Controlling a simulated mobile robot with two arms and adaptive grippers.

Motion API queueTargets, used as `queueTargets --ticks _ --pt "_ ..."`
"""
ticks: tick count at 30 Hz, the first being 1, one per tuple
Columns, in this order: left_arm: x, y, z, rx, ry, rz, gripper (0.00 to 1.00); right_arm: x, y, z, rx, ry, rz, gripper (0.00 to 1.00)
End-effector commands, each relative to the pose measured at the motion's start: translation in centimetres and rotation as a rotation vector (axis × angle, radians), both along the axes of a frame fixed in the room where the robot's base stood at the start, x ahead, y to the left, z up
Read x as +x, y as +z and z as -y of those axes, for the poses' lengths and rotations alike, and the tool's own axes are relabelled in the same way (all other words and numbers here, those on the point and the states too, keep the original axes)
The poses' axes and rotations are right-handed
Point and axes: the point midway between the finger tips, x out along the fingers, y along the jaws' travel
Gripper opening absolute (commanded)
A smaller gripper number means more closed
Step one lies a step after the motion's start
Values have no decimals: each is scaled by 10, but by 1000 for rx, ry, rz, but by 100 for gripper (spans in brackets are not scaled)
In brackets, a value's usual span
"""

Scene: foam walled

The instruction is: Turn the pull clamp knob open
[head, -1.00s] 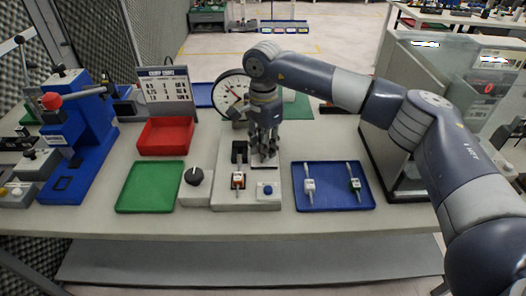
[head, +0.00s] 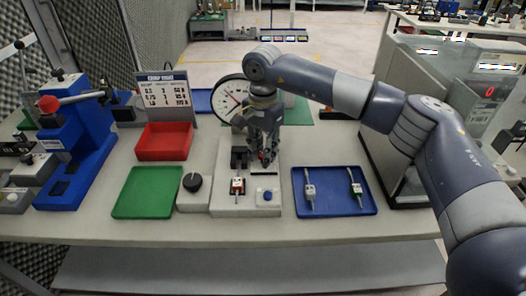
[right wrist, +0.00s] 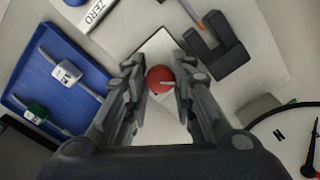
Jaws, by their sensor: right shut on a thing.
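The red clamp knob (right wrist: 160,78) shows as a round ball with a pale bar across it in the right wrist view. A bit of its red also shows in the head view (head: 265,155), mostly hidden by the fingers. My right gripper (right wrist: 162,84) points down over the grey station and is shut on the knob, with a dark finger on each side. In the head view the right gripper (head: 264,160) stands above the back right of the station (head: 226,200). The clamp's body is mostly hidden. My left gripper is not in view.
A dark U-shaped block (right wrist: 217,52) stands beside the knob. A blue button (head: 267,196) and a black dial (head: 192,182) are in front. A blue tray (head: 335,207) with two connectors lies right, a green tray (head: 135,205) left. A dial clock (head: 226,92) stands behind.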

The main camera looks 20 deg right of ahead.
Motion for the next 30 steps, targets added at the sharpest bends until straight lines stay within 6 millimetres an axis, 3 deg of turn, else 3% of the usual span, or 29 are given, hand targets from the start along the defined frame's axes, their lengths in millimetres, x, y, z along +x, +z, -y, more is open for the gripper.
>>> queueTargets --ticks 1,3,16,30 --pt "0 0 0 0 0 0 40 1 1 0 0 0 3 30" --pt "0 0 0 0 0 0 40 1 1 0 0 0 2 44" --pt "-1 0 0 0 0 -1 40 1 8 0 0 -1 2 44" --pt "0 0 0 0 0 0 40 1 98 0 1 0 4 44"
